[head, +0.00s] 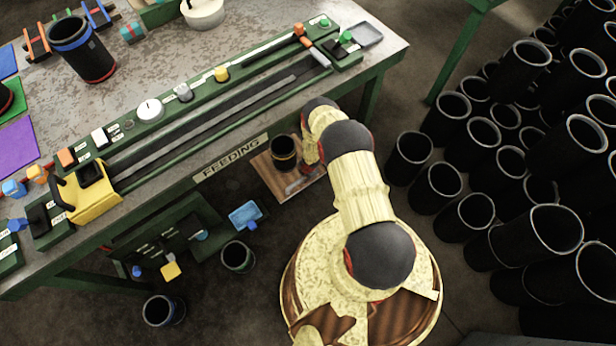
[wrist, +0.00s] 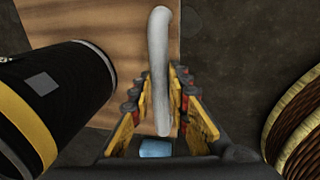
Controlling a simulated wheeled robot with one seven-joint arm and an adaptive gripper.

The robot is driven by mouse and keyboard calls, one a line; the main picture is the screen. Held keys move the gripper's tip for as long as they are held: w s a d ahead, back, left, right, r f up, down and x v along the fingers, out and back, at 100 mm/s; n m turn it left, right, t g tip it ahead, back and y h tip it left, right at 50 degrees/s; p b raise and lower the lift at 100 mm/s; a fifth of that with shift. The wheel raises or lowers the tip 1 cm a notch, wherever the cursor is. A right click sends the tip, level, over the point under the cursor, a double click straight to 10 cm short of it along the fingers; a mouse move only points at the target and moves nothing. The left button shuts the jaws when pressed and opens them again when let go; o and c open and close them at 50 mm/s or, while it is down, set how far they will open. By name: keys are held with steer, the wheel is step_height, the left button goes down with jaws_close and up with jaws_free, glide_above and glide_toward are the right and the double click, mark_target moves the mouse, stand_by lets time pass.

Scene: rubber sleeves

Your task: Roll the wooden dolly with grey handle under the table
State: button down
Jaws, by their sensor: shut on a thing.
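The wooden dolly (head: 264,164) is on the floor at the table's front edge, below the FEEDING sign, in the head view. A black sleeve (head: 284,148) stands on it. In the wrist view the dolly's wooden board (wrist: 115,35) fills the upper middle, and the black sleeve with a yellow band (wrist: 60,95) is at the left. The grey handle (wrist: 160,60) runs between the fingers of my gripper (wrist: 162,105), which is shut on it. In the head view my arm partly covers the dolly and the gripper.
The green-framed table (head: 375,62) stands above and left of the dolly. Many black sleeves (head: 470,214) stand on the floor at the right. Dark floor shows between these.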

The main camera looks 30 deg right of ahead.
steer(key=shift+w, duration=0.35)
steer(key=c, duration=1.7)
jaws_free()
steer(key=shift+s, duration=0.1)
steer(key=shift+s+r, duration=0.4)
steer(key=shift+r, duration=1.55)
steer(key=shift+s+r, duration=0.35)
steer(key=shift+r, duration=1.65)
steer(key=shift+s+r, duration=0.4)
steer(key=shift+r, duration=1.55)
